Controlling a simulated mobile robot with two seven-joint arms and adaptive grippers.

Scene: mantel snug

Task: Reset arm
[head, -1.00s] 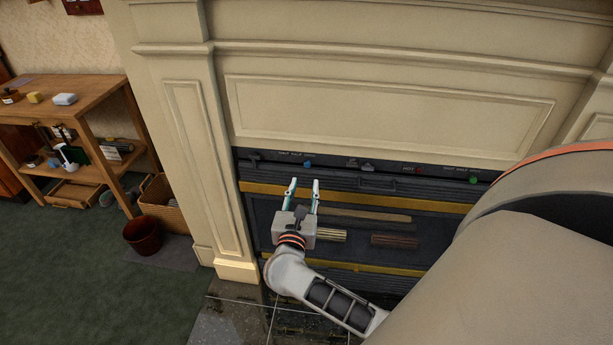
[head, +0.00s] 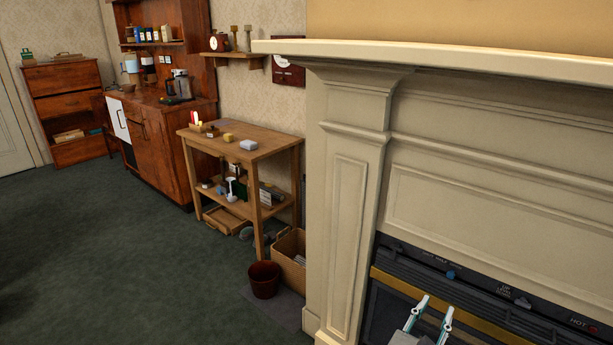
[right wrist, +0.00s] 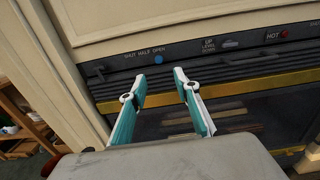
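My right gripper (head: 431,316) shows at the lower right of the head view, in front of the dark fireplace insert (head: 470,318). In the right wrist view its two teal and white fingers (right wrist: 156,90) stand apart with nothing between them. Behind them are the insert's control strip with a blue knob (right wrist: 158,59), a red knob (right wrist: 284,31) and a grey lever (right wrist: 228,43). Below lies a yellow bar (right wrist: 240,91) and a dark opening with several stick-like pieces (right wrist: 225,115). The fingers appear clear of the insert. My left gripper is not in view.
The cream mantel (head: 349,200) juts out around the insert. A wooden side table (head: 245,145) with small items stands to its left. A dark red bin (head: 264,280) and a basket (head: 289,262) sit on the floor between them. Green carpet (head: 120,260) is open at the left.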

